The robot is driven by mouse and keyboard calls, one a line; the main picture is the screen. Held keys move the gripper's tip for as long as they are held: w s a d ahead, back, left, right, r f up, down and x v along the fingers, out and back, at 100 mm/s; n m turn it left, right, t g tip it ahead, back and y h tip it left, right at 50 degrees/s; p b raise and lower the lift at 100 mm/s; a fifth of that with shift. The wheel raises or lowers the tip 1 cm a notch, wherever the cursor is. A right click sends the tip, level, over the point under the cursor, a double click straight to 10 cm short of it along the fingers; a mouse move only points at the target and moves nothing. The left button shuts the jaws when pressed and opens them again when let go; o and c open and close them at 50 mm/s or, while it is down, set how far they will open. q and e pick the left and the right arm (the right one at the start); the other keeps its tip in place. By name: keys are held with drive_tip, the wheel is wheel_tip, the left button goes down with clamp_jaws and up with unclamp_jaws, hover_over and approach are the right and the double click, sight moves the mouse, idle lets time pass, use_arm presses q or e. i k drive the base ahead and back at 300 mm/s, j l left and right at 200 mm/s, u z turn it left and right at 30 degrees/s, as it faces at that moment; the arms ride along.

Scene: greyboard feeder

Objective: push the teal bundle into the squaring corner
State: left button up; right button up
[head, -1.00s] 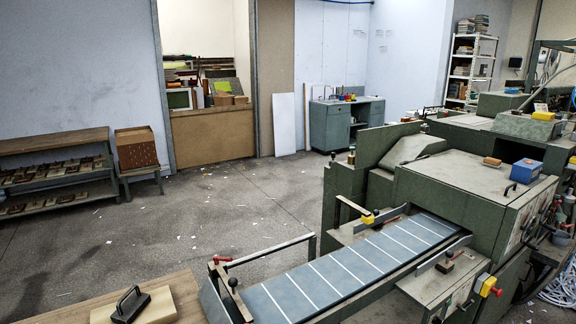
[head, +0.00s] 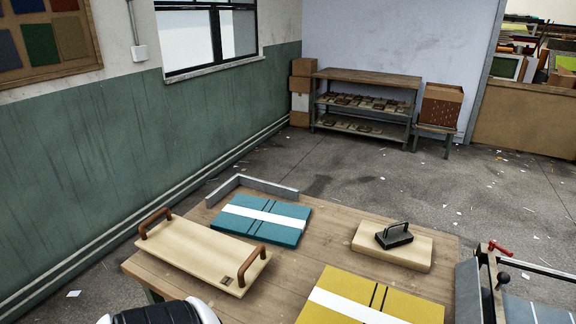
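The teal bundle (head: 238,226) lies flat on the wooden table, with a white band around it and two dark stripes across. The squaring corner (head: 268,186) is a low grey metal L just behind it, at the table's back left. The bundle sits close to the corner's inner side, with a strip of bare table showing at the left arm; whether it touches the back arm I cannot tell. Neither gripper shows. A white and black part at the bottom edge seems to be mine.
A pale board (head: 196,252) with two brown handles lies left of the bundle. A yellow bundle (head: 400,304) lies at the front right. A black handled weight (head: 394,236) rests on a pale wooden block (head: 365,242). Bare table (head: 322,235) lies between. The feeder (head: 468,288) stands at right.

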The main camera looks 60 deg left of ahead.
sight(281, 224)
drive_tip(key=j+u, duration=0.15)
drive_tip(key=u, duration=2.35)
